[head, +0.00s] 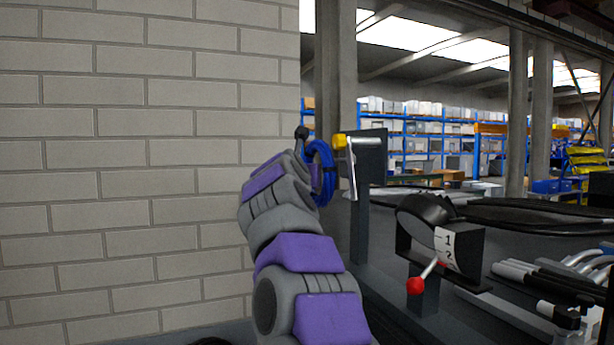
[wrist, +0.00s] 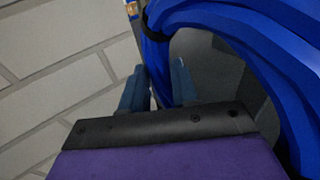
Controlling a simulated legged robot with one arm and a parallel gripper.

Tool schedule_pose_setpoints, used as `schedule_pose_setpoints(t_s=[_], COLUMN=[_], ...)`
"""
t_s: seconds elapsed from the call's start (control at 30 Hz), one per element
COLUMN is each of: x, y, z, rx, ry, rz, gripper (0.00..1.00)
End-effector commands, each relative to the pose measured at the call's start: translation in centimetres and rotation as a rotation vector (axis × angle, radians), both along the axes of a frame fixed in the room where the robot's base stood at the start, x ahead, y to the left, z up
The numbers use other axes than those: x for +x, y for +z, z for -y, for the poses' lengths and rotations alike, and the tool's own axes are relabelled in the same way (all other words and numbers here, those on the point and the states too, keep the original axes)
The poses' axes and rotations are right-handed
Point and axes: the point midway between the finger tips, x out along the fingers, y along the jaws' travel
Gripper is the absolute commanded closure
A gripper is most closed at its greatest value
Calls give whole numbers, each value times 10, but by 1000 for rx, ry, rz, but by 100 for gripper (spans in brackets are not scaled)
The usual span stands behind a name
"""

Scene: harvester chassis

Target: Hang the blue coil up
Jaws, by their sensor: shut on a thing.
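The blue coil (head: 324,172) hangs at the end of my purple and grey arm in the head view, just left of a yellow-tipped peg (head: 340,141) on a dark upright post (head: 361,215). In the wrist view the coil (wrist: 245,28) is large and fills the upper right. My gripper (wrist: 157,82) is shut on a strand of the coil, which passes between the two fingers. My arm hides part of the gripper in the head view. Whether the coil touches the peg cannot be told.
A pale brick wall (head: 120,180) stands close on the left. Right of the post is a dark lever box (head: 440,250) with a red knob (head: 415,286) and number label. Black hoses and metal pipes lie further right. Shelves stand far behind.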

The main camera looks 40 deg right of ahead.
Motion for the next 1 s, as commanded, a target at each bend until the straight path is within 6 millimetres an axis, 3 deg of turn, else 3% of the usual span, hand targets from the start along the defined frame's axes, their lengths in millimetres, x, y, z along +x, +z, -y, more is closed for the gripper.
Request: schedule_pose_setpoints(t_s=[0.4, 1.0], x=[-7, -13], y=[-6, -7], z=[46, 59], rx=[10, 3], ry=[-2, 2], rz=[3, 4], gripper=[100, 100])
